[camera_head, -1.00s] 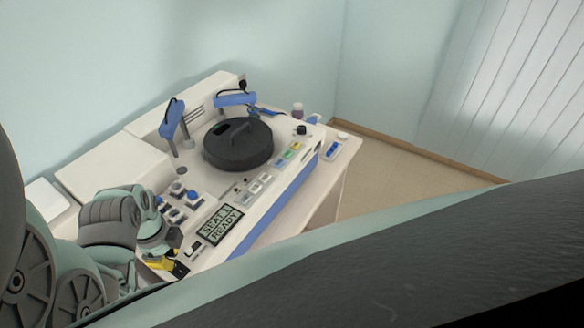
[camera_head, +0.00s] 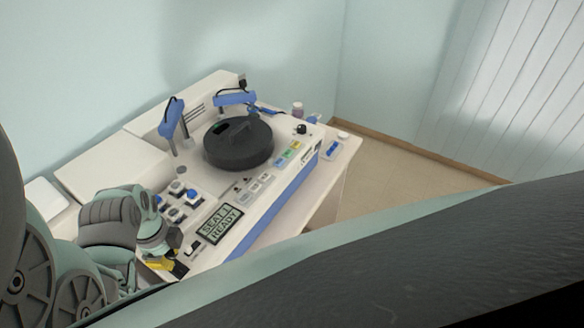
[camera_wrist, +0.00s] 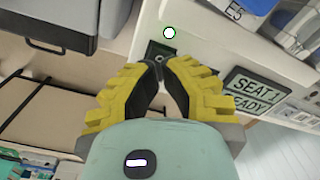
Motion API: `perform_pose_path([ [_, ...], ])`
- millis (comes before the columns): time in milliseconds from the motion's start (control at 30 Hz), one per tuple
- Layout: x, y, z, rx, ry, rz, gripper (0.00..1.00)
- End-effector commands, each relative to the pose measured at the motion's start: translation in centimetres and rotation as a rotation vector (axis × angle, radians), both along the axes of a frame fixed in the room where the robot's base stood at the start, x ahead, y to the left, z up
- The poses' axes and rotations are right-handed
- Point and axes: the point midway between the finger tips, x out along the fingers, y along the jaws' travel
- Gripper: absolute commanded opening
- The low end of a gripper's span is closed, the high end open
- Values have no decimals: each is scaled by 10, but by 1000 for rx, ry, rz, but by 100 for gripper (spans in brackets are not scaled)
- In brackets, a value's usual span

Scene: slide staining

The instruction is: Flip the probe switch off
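The probe switch (camera_wrist: 161,50) appears to be the small black rocker on the white panel, beside the display. In the wrist view my fingertips cover its near part, and I cannot tell which way it is tipped. My gripper (camera_wrist: 156,66) has yellow and black fingers whose tips meet at the switch's near edge, with nothing seen between them. Whether the tips touch it is unclear. In the head view my gripper (camera_head: 176,266) is at the machine's near front corner, and the switch (camera_head: 193,247) shows just beyond it.
A round light (camera_wrist: 169,33) glows beside the switch. A display (camera_head: 220,224) reads "SEAT 1 READY". A round black lid (camera_head: 238,145), blue arms (camera_head: 171,119) and several knobs stand farther back on the machine. A grey box (camera_wrist: 55,22) is at the wrist view's upper left.

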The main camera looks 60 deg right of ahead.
Motion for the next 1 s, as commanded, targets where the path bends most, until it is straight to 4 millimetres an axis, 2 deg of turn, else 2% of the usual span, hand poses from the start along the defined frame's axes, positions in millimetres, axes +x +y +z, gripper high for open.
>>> perform_pose_path([
  [1000,0,0,-13,0,0,2,0],
])
